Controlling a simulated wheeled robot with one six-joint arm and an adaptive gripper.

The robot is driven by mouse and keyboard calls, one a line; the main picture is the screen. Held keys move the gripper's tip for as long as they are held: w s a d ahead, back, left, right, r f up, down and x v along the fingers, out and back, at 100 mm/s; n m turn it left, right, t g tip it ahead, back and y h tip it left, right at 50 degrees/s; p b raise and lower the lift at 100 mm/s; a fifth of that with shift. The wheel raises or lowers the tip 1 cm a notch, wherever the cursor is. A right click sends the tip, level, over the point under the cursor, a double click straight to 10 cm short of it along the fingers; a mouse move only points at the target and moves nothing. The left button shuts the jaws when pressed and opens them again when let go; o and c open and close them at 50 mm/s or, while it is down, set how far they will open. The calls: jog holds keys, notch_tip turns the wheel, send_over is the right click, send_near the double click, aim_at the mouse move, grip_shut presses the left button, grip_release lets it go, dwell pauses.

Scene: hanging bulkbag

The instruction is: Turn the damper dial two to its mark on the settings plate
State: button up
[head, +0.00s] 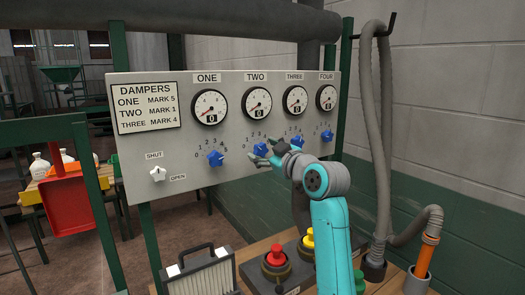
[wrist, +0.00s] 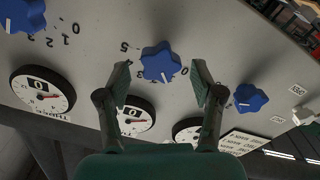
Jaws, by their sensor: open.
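The settings plate (head: 147,107) reads ONE MARK 5, TWO MARK 1, THREE MARK 4. Damper dial two, a blue lobed knob (head: 260,150), sits on the grey panel under gauge TWO (head: 257,103), whose counter shows 0. In the upside-down wrist view, the dial (wrist: 160,62) lies between the fingers of my open gripper (wrist: 160,82), with a visible gap on both sides. Its white pointer line faces the gauge side; the number it points at is hidden or too small to read. In the head view my gripper (head: 265,152) partly covers the dial.
Blue dial one (head: 215,158) is left of dial two and dial three (head: 297,140) is close on its right. Dial four (head: 326,135) is farther right. A white shut/open knob (head: 158,174) is at lower left. Red (head: 275,256) and yellow (head: 307,238) buttons stand below.

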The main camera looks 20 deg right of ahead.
jog(key=v, duration=1.1)
